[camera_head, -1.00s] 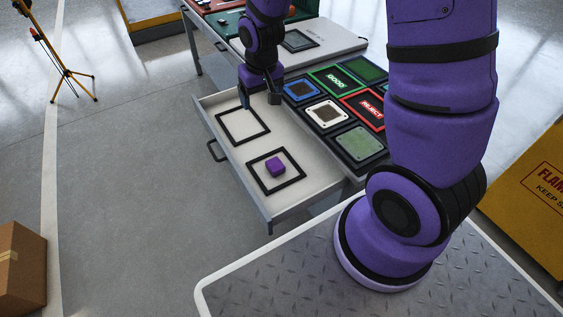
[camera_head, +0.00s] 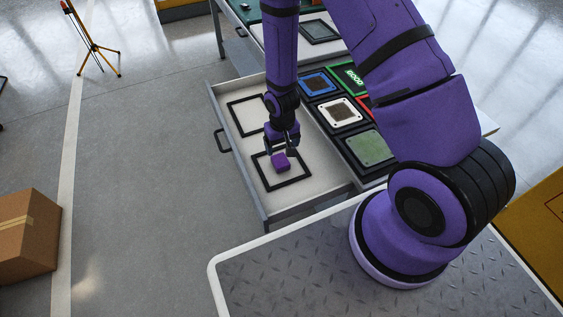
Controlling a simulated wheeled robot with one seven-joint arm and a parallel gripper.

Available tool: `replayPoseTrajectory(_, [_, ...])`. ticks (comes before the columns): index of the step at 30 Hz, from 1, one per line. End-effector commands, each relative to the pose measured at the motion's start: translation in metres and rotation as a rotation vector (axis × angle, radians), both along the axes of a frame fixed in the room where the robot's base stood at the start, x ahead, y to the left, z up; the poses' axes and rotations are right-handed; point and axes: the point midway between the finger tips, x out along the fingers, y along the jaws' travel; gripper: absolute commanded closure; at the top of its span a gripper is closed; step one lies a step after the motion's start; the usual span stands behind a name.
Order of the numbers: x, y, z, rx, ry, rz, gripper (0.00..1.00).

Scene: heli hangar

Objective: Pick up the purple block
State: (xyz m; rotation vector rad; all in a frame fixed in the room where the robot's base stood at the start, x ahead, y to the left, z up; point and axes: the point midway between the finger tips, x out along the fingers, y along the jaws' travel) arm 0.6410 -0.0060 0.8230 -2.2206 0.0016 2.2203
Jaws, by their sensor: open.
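The purple block (camera_head: 281,163) lies inside the nearer black square outline (camera_head: 297,182) on the floor of the open white drawer (camera_head: 243,163). My gripper (camera_head: 280,152) points down just above and behind the block, very close to it. Its dark fingers are open, with one on the left and one on the right. The fingertips partly cover the far side of the block. I cannot tell whether they touch it.
The farther black outline (camera_head: 249,116) in the drawer is empty. The bench top right of the drawer carries several framed pads, including a blue one (camera_head: 316,84) and a green one (camera_head: 371,148). A cardboard box (camera_head: 28,235) and a tripod (camera_head: 95,45) stand on the floor at left.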

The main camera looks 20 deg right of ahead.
Motion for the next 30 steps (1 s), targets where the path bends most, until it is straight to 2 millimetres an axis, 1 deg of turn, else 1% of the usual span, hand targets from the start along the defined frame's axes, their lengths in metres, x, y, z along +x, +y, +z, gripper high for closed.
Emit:
replayPoseTrajectory(1, [-0.001, 0.000, -0.008, -0.001, 0.003, 0.001, 0.17])
replayPoseTrajectory(6, [0.000, 0.000, -0.027, -0.001, 0.002, 0.001, 0.17])
replayPoseTrajectory(14, [-0.001, 0.001, -0.040, -0.001, 0.002, 0.001, 0.17])
replayPoseTrajectory(24, [-0.002, 0.006, -0.080, -0.001, 0.002, 0.001, 0.17])
replayPoseTrajectory(30, [-0.002, 0.006, -0.087, 0.000, 0.001, 0.001, 0.17])
